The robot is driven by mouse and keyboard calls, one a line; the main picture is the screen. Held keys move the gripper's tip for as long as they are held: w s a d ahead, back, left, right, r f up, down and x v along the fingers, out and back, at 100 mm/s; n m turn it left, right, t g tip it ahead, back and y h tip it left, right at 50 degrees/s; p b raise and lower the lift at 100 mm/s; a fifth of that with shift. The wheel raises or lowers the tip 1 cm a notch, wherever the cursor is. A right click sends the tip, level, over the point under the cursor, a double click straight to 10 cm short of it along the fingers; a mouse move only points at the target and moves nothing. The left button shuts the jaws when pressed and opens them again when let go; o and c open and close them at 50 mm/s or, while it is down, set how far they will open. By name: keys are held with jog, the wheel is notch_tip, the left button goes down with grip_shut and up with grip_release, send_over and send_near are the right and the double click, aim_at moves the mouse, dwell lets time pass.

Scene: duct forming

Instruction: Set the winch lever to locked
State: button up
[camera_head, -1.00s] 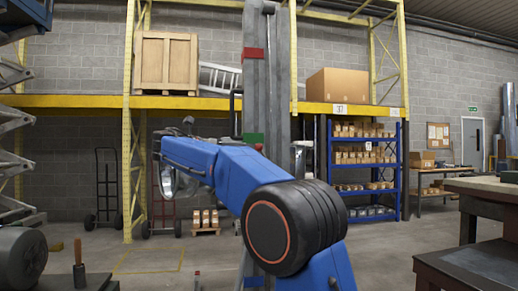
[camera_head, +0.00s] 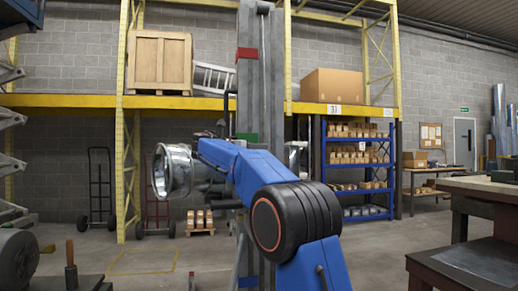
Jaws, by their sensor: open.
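A tall grey mast (camera_head: 261,85) stands upright in the middle, with a red block (camera_head: 247,54) high on it and a green block (camera_head: 247,137) lower down. A thin black upright bar (camera_head: 229,104) shows at the mast's left side. It may be the winch lever, but I cannot tell for sure. My blue arm reaches up and left in front of the mast, ending near a shiny silver ring-shaped part. The dark end there looks like my gripper (camera_head: 213,188), left of the mast; its fingers are small and hard to make out. I see nothing held.
A yellow rack (camera_head: 70,101) behind carries a wooden crate (camera_head: 159,62) and a cardboard box (camera_head: 333,86). Blue shelves (camera_head: 358,188) with small boxes stand behind right. A workbench (camera_head: 480,188) is at right. A grey motor-like drum (camera_head: 16,258) is at lower left.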

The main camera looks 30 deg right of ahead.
jog(key=shift+x, duration=0.95)
grip_shut()
jog(key=s+d+m+y, duration=0.2)
jog(key=d+y, duration=0.3)
jog(key=d, duration=0.3)
jog(key=shift+s+d+f+m+g+y, duration=0.2)
jog(key=shift+d+f+m+g+y, duration=0.1)
jog(key=shift+m+y, duration=0.15)
jog(key=shift+f, duration=0.1)
